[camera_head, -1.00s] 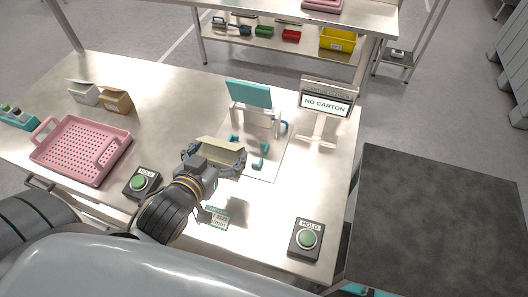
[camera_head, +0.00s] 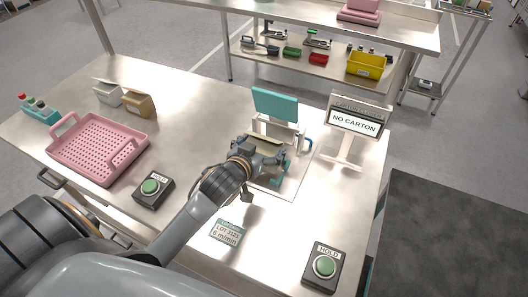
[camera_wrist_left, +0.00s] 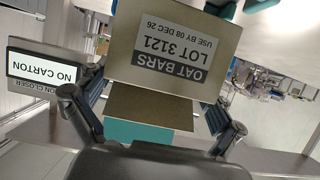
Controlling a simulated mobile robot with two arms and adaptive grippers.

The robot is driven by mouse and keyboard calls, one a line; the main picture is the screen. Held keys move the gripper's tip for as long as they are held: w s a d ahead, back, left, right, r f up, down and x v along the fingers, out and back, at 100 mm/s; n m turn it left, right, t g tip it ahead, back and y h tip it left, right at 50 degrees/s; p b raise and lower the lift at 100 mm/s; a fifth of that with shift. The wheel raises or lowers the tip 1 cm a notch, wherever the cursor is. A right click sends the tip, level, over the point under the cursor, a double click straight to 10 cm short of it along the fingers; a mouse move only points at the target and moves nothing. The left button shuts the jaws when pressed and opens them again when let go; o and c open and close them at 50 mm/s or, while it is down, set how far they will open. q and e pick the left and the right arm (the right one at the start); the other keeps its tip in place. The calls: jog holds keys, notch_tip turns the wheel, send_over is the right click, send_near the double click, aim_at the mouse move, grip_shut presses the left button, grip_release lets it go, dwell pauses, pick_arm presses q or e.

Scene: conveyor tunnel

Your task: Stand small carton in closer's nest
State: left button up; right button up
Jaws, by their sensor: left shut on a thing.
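My left gripper (camera_head: 262,157) is shut on a small tan carton, whose top edge shows in the head view (camera_head: 266,141). In the left wrist view the carton (camera_wrist_left: 172,40) is large between the fingers, its label reading OAT BARS LOT 3121 upside down and an open flap towards the gripper. The carton is over or at the closer's nest (camera_head: 277,177), with teal guides partly hidden by the gripper. I cannot tell whether its base touches the nest. The closer (camera_head: 275,105), with a raised teal plate, stands just behind. Its display (camera_head: 354,123) reads NO CARTON. My right gripper is out of view.
A pink perforated tray (camera_head: 68,152), a white carton (camera_head: 106,92) and a brown carton (camera_head: 138,103) are at the left. The front middle of the bench is mostly bare.

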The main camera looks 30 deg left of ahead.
pick_arm(q)
jog(key=shift+w+f, duration=0.2)
notch_tip(320, 180, down, 3)
jog(key=shift+w+f+p, duration=0.1)
jog(key=shift+w+p, duration=0.05)
jog(key=shift+p, duration=0.3)
jog(key=shift+f, duration=0.15)
jog(key=o, duration=1.3)
jog(key=shift+f, duration=0.15)
jog(key=shift+o, duration=0.2)
